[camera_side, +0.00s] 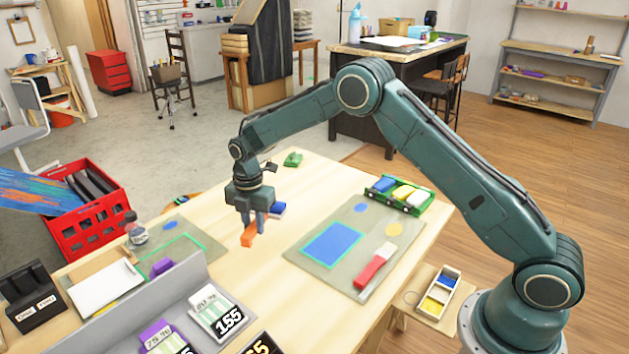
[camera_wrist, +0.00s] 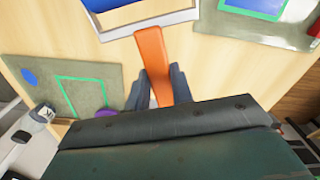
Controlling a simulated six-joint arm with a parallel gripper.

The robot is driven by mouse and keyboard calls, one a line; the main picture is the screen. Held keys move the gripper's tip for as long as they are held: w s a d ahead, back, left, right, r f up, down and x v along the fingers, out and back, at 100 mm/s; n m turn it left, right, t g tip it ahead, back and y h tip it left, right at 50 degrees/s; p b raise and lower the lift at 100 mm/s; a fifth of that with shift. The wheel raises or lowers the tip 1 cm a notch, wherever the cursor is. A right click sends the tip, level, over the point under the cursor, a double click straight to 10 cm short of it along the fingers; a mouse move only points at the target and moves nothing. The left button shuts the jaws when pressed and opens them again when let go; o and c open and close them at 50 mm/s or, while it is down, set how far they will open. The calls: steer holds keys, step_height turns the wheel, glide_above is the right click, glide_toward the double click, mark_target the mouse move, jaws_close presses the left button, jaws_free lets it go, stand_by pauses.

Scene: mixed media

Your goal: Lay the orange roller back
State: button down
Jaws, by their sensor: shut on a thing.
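The orange roller (camera_side: 249,234) is in my gripper (camera_side: 255,218), above the wooden table at its left middle. In the wrist view its orange handle (camera_wrist: 150,52) runs between the two fingers (camera_wrist: 155,92), which are shut on it. A blue part (camera_side: 277,209) shows just behind the gripper in the side view. In the wrist view a blue part with a pale frame (camera_wrist: 140,31) lies at the handle's far end; I cannot tell for sure that it is joined. Whether the roller touches the table is unclear.
A grey mat (camera_side: 318,266) with a blue rectangle and a red-handled tool (camera_side: 374,268) lies to the right. A green tray (camera_side: 411,207) of coloured pieces stands behind it. Another mat (camera_side: 206,241) with a green outline is left. A grey divider (camera_side: 150,297) stands in front.

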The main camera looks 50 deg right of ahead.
steer(key=shift+f, duration=0.1)
steer(key=shift+f, duration=3)
steer(key=shift+f, duration=0.45)
steer(key=c, duration=0.8)
jaws_free()
steer(key=shift+r, duration=0.1)
steer(key=shift+r, duration=3.4)
